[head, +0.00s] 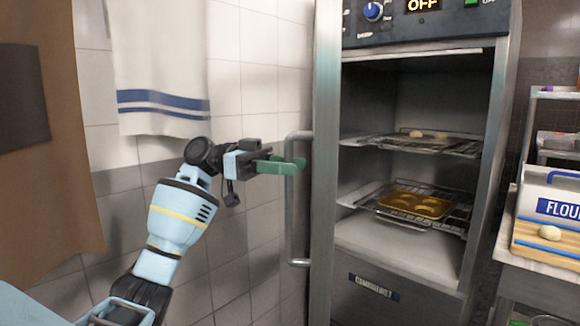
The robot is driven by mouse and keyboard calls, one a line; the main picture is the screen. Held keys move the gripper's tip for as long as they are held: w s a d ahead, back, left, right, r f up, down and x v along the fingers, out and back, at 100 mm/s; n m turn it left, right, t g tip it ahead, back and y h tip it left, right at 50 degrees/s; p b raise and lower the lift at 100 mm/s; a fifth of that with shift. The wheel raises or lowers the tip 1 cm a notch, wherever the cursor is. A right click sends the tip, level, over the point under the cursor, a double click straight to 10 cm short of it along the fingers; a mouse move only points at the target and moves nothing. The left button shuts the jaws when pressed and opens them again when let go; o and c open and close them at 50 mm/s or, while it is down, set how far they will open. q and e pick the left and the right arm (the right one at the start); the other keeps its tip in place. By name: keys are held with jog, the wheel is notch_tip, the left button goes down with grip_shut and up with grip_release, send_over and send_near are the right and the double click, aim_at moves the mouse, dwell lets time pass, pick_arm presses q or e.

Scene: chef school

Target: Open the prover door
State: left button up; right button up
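The prover is a tall steel cabinet with a control panel (420,18) on top. Its inside is in plain view. The prover door (325,200) looks like the narrow steel panel at the cabinet's left, seen nearly edge-on and standing open. A long vertical handle (290,225) sticks out from its left side. My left gripper (292,165) has green fingers at the upper part of this handle, overlapping it in the picture. Whether they are closed around the bar or only beside it is not clear. My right gripper is not in view.
Inside the prover are wire racks with dough pieces (428,135) and a golden tray (413,204). A counter with a flour bin (560,208) stands at the right. A striped towel (160,70) hangs on the tiled wall, with a brown cloth (45,140) at far left.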

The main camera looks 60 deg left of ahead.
pick_arm(q)
jog(key=v, duration=0.7)
